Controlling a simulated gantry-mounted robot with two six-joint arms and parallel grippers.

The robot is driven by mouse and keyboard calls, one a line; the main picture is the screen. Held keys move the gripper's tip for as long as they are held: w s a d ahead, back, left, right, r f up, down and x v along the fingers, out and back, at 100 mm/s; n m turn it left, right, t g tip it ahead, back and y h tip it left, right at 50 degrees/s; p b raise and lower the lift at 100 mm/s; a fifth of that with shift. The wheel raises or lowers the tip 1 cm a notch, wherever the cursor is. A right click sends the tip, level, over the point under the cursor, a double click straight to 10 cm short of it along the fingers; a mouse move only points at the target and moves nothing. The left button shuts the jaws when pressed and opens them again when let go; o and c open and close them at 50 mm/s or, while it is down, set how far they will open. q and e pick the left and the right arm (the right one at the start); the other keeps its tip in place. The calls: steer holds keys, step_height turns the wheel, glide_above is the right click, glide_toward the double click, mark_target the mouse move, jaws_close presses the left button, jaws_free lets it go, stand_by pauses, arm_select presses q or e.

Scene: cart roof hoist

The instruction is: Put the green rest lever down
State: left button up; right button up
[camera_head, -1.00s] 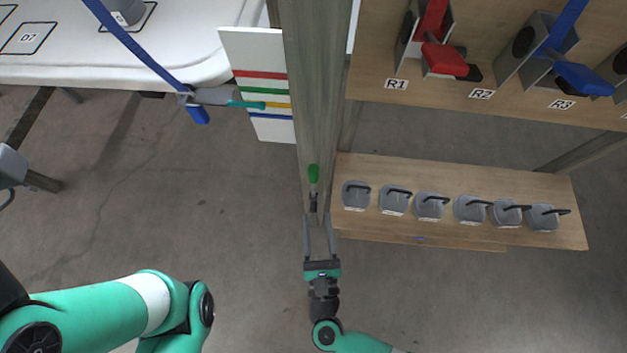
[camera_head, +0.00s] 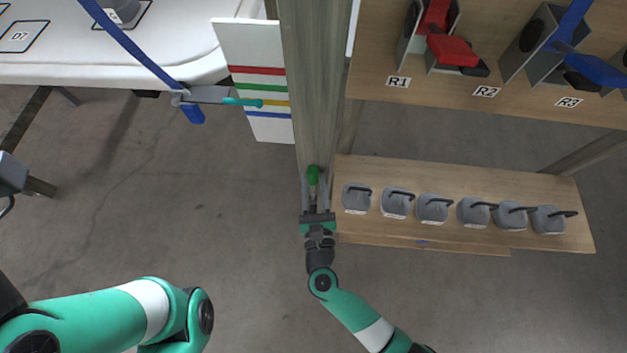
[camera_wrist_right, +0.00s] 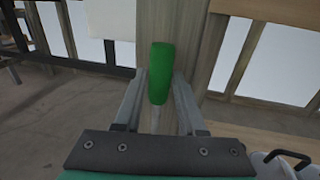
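The green rest lever (camera_head: 313,175) is on the grey wooden post (camera_head: 307,90). In the right wrist view its green handle (camera_wrist_right: 160,72) stands upright, on a thin pale shaft. My right gripper (camera_head: 315,182) is open at the lever, with one finger on each side. My left gripper is out of view; only my left arm shows at the lower left.
A shelf (camera_head: 460,237) with several grey weights with black hooks is right of the post. Above it, a board carries red (camera_head: 452,50) and blue (camera_head: 600,70) levers. A white panel with coloured stripes (camera_head: 235,50) and a teal-tipped pointer are left of the post.

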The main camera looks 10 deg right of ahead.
jaws_close()
stand_by(1.1)
